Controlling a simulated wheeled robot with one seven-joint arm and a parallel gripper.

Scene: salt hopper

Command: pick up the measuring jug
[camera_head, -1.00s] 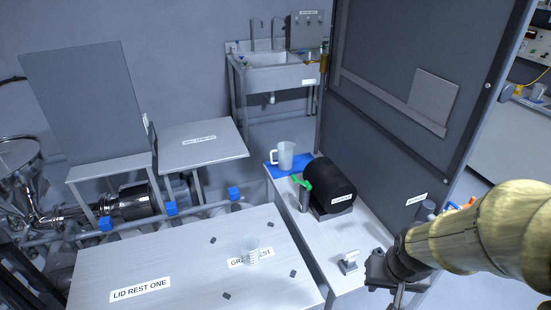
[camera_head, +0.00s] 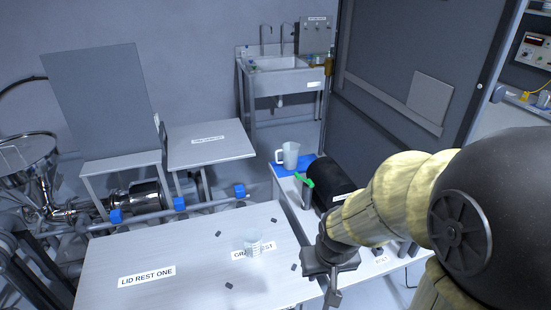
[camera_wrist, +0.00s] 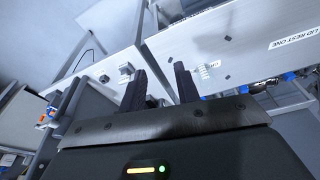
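A pale translucent jug with a side handle (camera_head: 290,155) stands upright on a blue mat (camera_head: 279,170) at the far end of the narrow side bench. A small clear vessel with graduation marks (camera_head: 253,242) stands on the wide front table; it also shows in the wrist view (camera_wrist: 207,68), just right of the fingers. I cannot tell for certain which one is the measuring jug. My gripper (camera_head: 332,292) is over the gap side of the front table, right of the clear vessel and apart from both. In the wrist view its fingers (camera_wrist: 160,70) are open with nothing between them.
The front table (camera_head: 190,245) carries labels and several small dark blocks. A black cylinder (camera_head: 332,183) with a green-handled item (camera_head: 305,182) beside it is on the side bench, near the jug. A tall dark panel (camera_head: 425,60) stands to the right. A sink (camera_head: 280,63) is at the back.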

